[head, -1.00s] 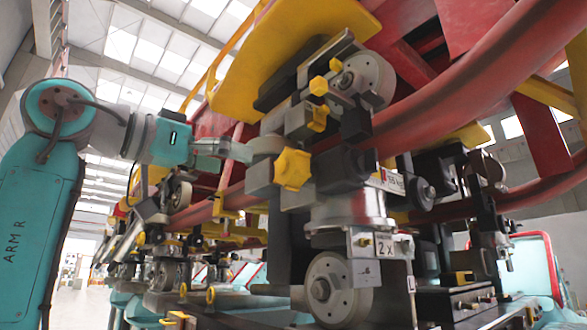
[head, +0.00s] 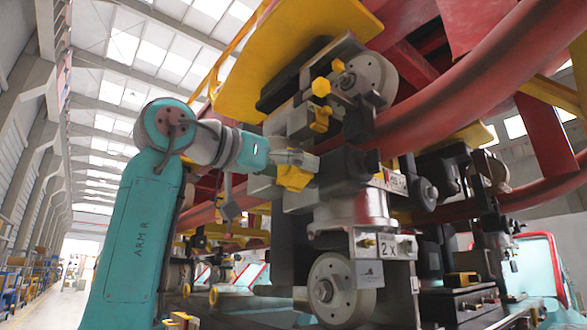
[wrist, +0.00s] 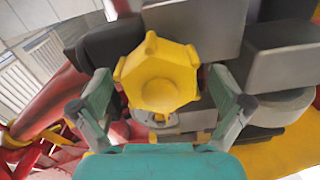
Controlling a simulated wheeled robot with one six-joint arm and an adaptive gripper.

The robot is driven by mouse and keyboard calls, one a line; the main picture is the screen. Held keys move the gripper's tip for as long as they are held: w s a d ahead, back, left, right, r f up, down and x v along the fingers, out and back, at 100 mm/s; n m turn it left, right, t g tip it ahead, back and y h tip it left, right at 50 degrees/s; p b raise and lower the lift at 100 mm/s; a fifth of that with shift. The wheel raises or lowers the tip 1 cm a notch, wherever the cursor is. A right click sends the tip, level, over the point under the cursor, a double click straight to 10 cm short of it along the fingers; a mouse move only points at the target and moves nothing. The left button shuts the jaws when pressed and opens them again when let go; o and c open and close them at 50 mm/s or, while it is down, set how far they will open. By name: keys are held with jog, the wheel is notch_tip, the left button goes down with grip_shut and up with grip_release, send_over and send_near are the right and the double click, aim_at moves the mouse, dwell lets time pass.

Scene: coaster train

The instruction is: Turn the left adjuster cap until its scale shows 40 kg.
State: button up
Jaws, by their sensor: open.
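The yellow lobed adjuster cap (head: 294,172) sits on the grey wheel assembly in the head view, partly behind my gripper (head: 308,162). In the wrist view the cap (wrist: 160,76) is face-on, a little above the picture's centre. My gripper (wrist: 160,92) is open, with one finger on each side of the cap and gaps showing between. A small white label (head: 390,181) with a red mark and dark print stands right of the cap in the head view; I cannot read its value surely. I cannot make out a scale in the wrist view.
Grey blocks (wrist: 197,27) lie close above and right of the cap. A smaller yellow hex knob (head: 321,87) is higher up. A thick red rail (head: 450,90) crosses the upper right. A wheel (head: 332,289) and a "2 X" plate (head: 388,247) are below.

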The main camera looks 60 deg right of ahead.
jog(key=shift+s+d, duration=0.1)
jog(key=c, duration=1.1)
jog(key=shift+c, duration=0.2)
jog(key=shift+n, duration=0.3)
jog(key=n, duration=0.8)
jog(key=shift+n, duration=0.4)
jog(key=n, duration=0.4)
jog(key=shift+n, duration=0.3)
jog(key=shift+f+n, duration=0.1)
jog(key=shift+n, duration=1.8)
